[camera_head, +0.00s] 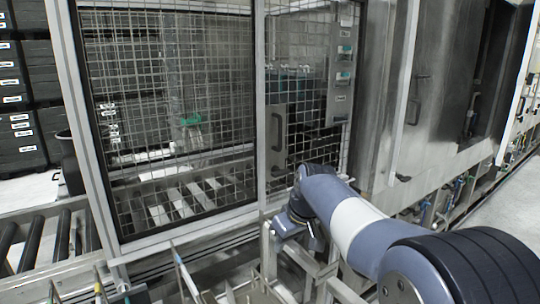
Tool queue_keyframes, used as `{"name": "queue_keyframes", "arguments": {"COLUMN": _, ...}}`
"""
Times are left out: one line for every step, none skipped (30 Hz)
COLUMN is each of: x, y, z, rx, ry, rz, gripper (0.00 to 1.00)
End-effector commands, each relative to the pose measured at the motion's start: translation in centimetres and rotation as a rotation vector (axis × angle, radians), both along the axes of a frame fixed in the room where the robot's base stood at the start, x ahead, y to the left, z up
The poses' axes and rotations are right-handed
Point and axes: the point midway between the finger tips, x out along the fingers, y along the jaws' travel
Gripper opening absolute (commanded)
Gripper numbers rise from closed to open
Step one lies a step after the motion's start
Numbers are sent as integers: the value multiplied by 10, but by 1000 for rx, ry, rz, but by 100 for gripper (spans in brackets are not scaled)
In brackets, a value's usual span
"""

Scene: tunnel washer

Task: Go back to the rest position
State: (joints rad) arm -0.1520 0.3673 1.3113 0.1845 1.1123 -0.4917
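My arm (353,226) reaches from the lower right corner toward the middle of the view. Its far end, a dark wrist joint with a grey block (288,228) below it, is in front of the lower part of the mesh guard. I cannot make out gripper fingers there, so I cannot tell whether my gripper is open or shut, or whether it holds anything.
A framed wire-mesh guard (180,110) with a handle (278,132) stands ahead. A roller conveyor (62,236) lies at lower left. Dark stacked crates (18,110) stand at far left. A steel machine housing (440,110) fills the right. Metal rails stand close below the arm.

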Motion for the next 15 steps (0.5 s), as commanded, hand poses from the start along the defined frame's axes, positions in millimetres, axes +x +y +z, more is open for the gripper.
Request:
{"name": "queue_keyframes", "arguments": {"x": 3, "y": 2, "z": -10, "rx": 0, "ry": 6, "rz": 1, "gripper": 34}}
{"name": "queue_keyframes", "arguments": {"x": 4, "y": 4, "z": -15, "rx": 0, "ry": 6, "rz": 1, "gripper": 34}}
{"name": "queue_keyframes", "arguments": {"x": 4, "y": 3, "z": 4, "rx": 1, "ry": -3, "rz": 1, "gripper": 34}}
{"name": "queue_keyframes", "arguments": {"x": 4, "y": 3, "z": 9, "rx": 1, "ry": -3, "rz": 1, "gripper": 34}}
{"name": "queue_keyframes", "arguments": {"x": 4, "y": 3, "z": 13, "rx": 0, "ry": -2, "rz": 1, "gripper": 34}}
{"name": "queue_keyframes", "arguments": {"x": 4, "y": 3, "z": 19, "rx": 0, "ry": -2, "rz": 1, "gripper": 34}}
{"name": "queue_keyframes", "arguments": {"x": 4, "y": 3, "z": 23, "rx": 0, "ry": -1, "rz": 1, "gripper": 34}}
{"name": "queue_keyframes", "arguments": {"x": 4, "y": 3, "z": 21, "rx": 0, "ry": 0, "rz": 1, "gripper": 34}}
{"name": "queue_keyframes", "arguments": {"x": 4, "y": 3, "z": 27, "rx": 1, "ry": -2, "rz": 1, "gripper": 34}}
{"name": "queue_keyframes", "arguments": {"x": 4, "y": 3, "z": 34, "rx": 0, "ry": -2, "rz": 1, "gripper": 34}}
{"name": "queue_keyframes", "arguments": {"x": 4, "y": 3, "z": 39, "rx": 0, "ry": -2, "rz": 1, "gripper": 34}}
{"name": "queue_keyframes", "arguments": {"x": 4, "y": 3, "z": 45, "rx": 0, "ry": -1, "rz": 1, "gripper": 34}}
{"name": "queue_keyframes", "arguments": {"x": 6, "y": 4, "z": 35, "rx": 0, "ry": 1, "rz": 1, "gripper": 34}}
{"name": "queue_keyframes", "arguments": {"x": 5, "y": 4, "z": 45, "rx": 0, "ry": 0, "rz": 1, "gripper": 34}}
{"name": "queue_keyframes", "arguments": {"x": 5, "y": 4, "z": 51, "rx": 0, "ry": 0, "rz": 1, "gripper": 34}}
